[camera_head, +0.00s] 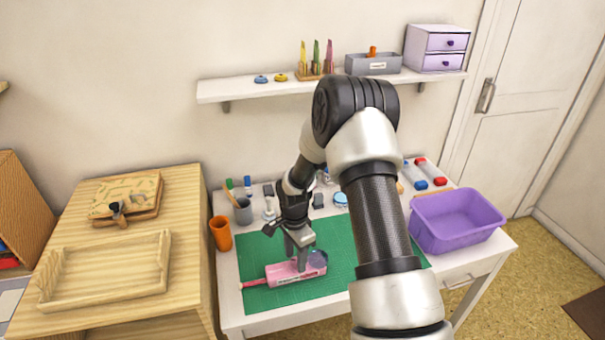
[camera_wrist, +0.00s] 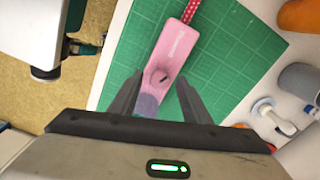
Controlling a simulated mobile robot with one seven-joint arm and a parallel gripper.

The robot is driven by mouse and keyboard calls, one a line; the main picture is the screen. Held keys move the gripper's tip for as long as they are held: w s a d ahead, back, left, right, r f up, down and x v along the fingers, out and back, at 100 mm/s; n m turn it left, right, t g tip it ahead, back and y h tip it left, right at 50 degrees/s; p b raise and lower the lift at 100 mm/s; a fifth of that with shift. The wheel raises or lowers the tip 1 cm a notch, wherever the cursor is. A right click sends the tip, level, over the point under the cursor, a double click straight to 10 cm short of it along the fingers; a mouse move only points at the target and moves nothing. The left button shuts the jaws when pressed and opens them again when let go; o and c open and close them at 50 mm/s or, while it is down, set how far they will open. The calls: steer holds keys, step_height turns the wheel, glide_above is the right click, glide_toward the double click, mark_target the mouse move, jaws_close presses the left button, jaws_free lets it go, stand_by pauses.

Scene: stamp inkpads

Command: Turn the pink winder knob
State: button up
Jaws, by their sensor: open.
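A pink case (camera_head: 290,274) with white lettering lies on the green cutting mat (camera_head: 341,240). In the wrist view the pink case (camera_wrist: 177,44) runs up from between my fingers, with a red dotted strip (camera_wrist: 191,10) at its far end. A round pink knob (camera_wrist: 159,75) with a short dark mark sits on the case, between my fingertips. A greyish-purple, see-through part (camera_wrist: 147,104) is at the near end. My gripper (camera_head: 296,262) points down over the case and is open, a finger on either side of the knob (camera_wrist: 159,79). I cannot tell whether the fingers touch it.
An orange cup (camera_head: 221,233) and a grey cup (camera_head: 243,211) stand left of the mat. A purple bin (camera_head: 455,222) is at the table's right. Small items line the back. A wooden tray (camera_head: 105,270) is on the left cabinet. Most of the mat is clear.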

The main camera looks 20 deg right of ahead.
steer(key=m, duration=0.1)
steer(key=m+p, duration=0.2)
steer(key=m, duration=0.1)
steer(key=shift+r, duration=0.25)
step_height(320, 180, up, 17)
steer(key=b, duration=0.1)
step_height(320, 180, up, 14)
steer(key=n+t, duration=0.2)
steer(key=n, duration=0.4)
glide_above(296, 260)
steer(key=s, duration=0.6)
steer(key=shift+s+d+r+n+h, duration=0.15)
steer(key=shift+s+r+n+h, duration=0.15)
steer(key=shift+n, duration=0.2)
steer(key=s+r+n+t, duration=0.1)
steer(key=s+r+n, duration=0.3)
steer(key=s, duration=0.5)
steer(key=s+r+n+t, duration=0.2)
steer(key=s+r+n, duration=0.3)
steer(key=s+n, duration=0.2)
steer(key=shift+s+a+t+p, duration=0.3)
steer(key=shift+s+a, duration=0.15)
steer(key=shift+s, duration=0.75)
